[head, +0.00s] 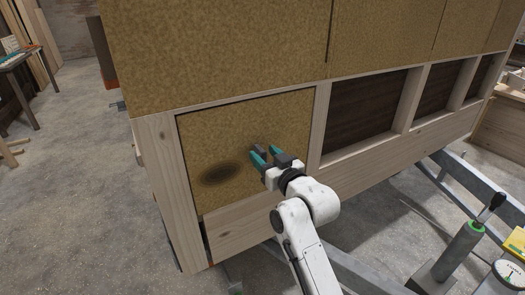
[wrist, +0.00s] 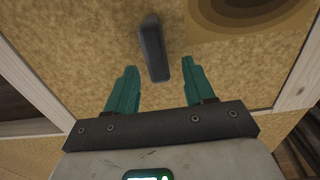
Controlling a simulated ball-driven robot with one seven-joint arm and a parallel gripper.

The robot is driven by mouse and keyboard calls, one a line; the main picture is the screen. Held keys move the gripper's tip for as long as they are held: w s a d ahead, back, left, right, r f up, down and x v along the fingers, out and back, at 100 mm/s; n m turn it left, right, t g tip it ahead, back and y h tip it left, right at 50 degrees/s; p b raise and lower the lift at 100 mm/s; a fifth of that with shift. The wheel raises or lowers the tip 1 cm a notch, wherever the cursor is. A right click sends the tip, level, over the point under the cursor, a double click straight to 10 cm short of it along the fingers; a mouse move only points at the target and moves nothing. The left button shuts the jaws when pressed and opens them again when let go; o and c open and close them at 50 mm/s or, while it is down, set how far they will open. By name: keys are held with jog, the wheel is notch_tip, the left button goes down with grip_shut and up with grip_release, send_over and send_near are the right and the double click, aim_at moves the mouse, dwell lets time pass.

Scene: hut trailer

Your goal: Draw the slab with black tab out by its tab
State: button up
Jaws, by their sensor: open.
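The slab with black tab (head: 205,140) is a tan fibrous panel filling the left bay of the pale timber frame, with a dark oval stain (head: 221,173) low on it. My gripper (head: 264,157) is open and empty in front of the slab. In the wrist view its two teal fingers (wrist: 155,88) point toward the tab, which lies just beyond the fingertips and between their lines. I cannot tell whether anything touches.
Timber studs (head: 318,125) and a bottom rail (head: 245,228) surround the slab. Bays to the right are open and dark (head: 362,108). A grey steel trailer beam (head: 460,185) and a jack with a green collar (head: 465,245) stand lower right. Concrete floor (head: 75,200) is clear at left.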

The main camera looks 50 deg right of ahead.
jog(key=shift+x, duration=1)
jog(key=shift+c, duration=0.4)
grip_shut()
jog(key=shift+r, duration=0.1)
